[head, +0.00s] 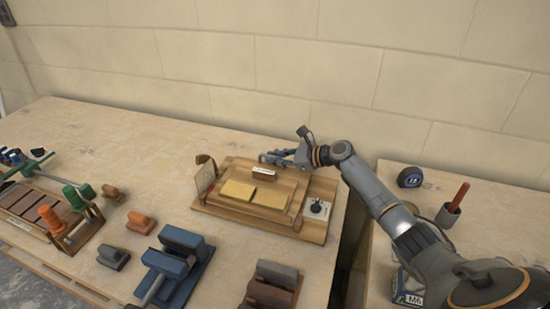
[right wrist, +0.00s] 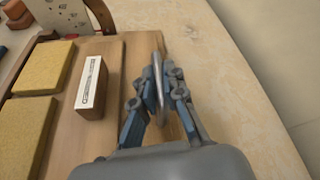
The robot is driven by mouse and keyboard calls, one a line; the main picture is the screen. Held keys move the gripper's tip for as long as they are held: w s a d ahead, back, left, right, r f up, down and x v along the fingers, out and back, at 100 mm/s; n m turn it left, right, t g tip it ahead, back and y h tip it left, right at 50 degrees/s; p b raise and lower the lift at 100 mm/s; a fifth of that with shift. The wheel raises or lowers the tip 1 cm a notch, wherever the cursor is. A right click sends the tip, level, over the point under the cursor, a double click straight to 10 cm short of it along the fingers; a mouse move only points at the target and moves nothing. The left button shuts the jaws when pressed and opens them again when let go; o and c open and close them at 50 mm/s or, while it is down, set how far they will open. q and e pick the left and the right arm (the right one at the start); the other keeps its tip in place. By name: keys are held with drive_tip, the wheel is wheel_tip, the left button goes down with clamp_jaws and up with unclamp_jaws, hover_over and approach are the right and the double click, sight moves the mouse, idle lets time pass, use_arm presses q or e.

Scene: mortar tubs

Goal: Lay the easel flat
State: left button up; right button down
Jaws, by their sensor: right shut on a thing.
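The easel is a wooden board (head: 230,173) on a wider wooden base (head: 315,229) on the workbench. How steeply the board is tilted is hard to tell. It carries two yellow pads (head: 268,198) and a small brown block with a white label (head: 264,173). The board also shows in the right wrist view (right wrist: 116,61). My right gripper (head: 272,157) is at the board's far edge. In the right wrist view its fingers (right wrist: 160,85) are shut on a thin grey metal handle (right wrist: 159,68). My left gripper is not in view.
A dark knob on a pale plate (head: 317,208) sits at the base's right. A small upright card (head: 205,175) stands at its left. Blue, grey and orange tools lie left and in front. A gap separates the right bench, which holds a tape measure (head: 410,177).

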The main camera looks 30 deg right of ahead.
drive_tip(key=shift+s+f, duration=0.15)
drive_tip(key=shift+f, duration=0.15)
drive_tip(key=c, duration=1.5)
unclamp_jaws()
drive_tip(key=shift+c, duration=0.2)
drive_tip(key=shift+o, duration=0.7)
drive_tip(key=shift+r, duration=0.1)
drive_tip(key=shift+d, duration=0.15)
wheel_tip(320, 180, up, 4)
hover_over(309, 177)
drive_tip(key=shift+r, duration=0.15)
